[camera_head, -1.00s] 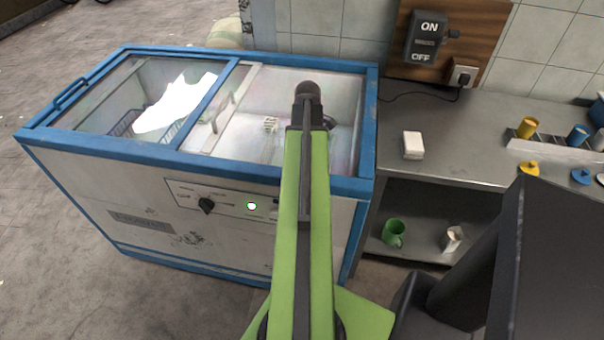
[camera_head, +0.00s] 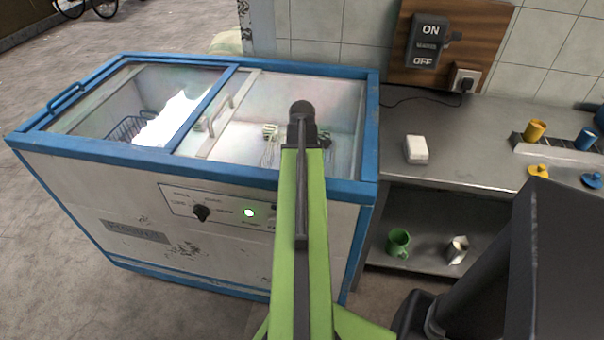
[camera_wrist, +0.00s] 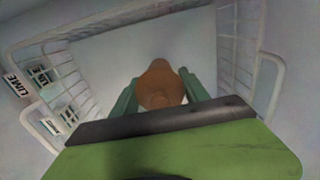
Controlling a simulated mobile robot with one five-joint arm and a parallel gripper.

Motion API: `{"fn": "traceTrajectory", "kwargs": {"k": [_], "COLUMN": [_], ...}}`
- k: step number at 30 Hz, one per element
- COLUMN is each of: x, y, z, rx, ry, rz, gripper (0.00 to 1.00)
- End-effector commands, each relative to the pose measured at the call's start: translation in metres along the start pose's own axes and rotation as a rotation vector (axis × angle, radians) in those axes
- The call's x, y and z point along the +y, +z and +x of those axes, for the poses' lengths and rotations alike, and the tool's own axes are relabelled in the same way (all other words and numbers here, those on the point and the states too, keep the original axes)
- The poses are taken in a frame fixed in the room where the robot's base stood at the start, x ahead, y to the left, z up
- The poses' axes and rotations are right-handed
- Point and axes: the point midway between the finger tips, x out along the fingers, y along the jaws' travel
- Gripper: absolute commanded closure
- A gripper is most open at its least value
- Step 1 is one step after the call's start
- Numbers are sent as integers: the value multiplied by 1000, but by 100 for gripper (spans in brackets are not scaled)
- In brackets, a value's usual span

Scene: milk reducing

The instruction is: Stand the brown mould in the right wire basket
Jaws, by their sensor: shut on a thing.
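The brown mould (camera_wrist: 158,85) is between the green fingers of my gripper (camera_wrist: 158,80), which is shut on it. In the wrist view, the white wire basket (camera_wrist: 240,48) has walls to the left and right of the mould and a rim across the top of the picture. I cannot tell how far the mould is above the basket floor. In the head view, my green arm reaches over the right half of the blue-framed freezer (camera_head: 345,110) and hides my gripper and the mould. Some basket wires (camera_head: 268,152) show left of the arm.
Small labels, one reading LIME (camera_wrist: 14,84), hang on the basket's left side. A metal counter (camera_head: 460,150) with a white block (camera_head: 416,150) stands to the right.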

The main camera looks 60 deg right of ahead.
Motion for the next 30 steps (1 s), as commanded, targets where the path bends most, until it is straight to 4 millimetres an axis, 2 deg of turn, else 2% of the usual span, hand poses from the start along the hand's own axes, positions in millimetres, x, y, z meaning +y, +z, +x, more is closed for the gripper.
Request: {"fn": "traceTrajectory", "kwargs": {"k": [9,10,14,25,30], "x": [0,0,0,0,0], "y": [0,0,0,1,1], "z": [8,8,8,5,-12], "rx": [0,0,0,0,0], "ry": [0,0,0,0,0], "rz": [1,1,1,1,1], "gripper": [92,44,27,25,25]}}
